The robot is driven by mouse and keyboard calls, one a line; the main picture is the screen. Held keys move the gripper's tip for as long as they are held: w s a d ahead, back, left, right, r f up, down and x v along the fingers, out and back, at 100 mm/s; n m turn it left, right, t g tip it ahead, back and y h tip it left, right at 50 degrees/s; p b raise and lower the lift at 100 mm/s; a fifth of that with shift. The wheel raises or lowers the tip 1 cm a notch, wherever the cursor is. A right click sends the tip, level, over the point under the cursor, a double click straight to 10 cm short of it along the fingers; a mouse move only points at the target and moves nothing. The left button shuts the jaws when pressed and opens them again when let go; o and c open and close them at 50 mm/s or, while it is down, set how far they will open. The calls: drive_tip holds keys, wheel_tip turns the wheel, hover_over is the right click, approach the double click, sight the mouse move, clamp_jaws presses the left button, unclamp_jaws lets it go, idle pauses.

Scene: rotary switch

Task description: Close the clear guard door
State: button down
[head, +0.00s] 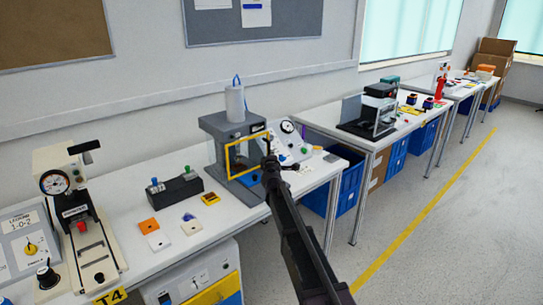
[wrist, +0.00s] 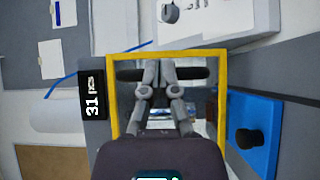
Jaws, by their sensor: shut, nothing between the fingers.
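The clear guard door (head: 230,160) has a yellow frame and stands at the front of the grey press (head: 218,127). In the wrist view, which is turned on its side, the yellow frame (wrist: 222,100) faces me almost squarely, and a dark bar (wrist: 194,73) runs across it. I cannot tell whether the door sits flush against the press. My gripper (head: 268,143) is at the door's right side in the head view. In the wrist view my gripper (wrist: 159,67) is shut and empty, its fingers over the frame area near the bar. I cannot tell whether they touch it.
A "31 pcs" display (wrist: 93,108) and a blue base with a black knob (wrist: 250,137) flank the door. A black box with levers (head: 174,190) and small coloured blocks lie left on the white bench (head: 130,222). A dial panel (head: 288,138) stands behind the gripper.

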drive_tip(key=shift+s, duration=0.1)
drive_tip(key=s+d, duration=0.9)
drive_tip(key=shift+s, duration=0.15)
drive_tip(key=shift+d, duration=0.1)
idle(0.4)
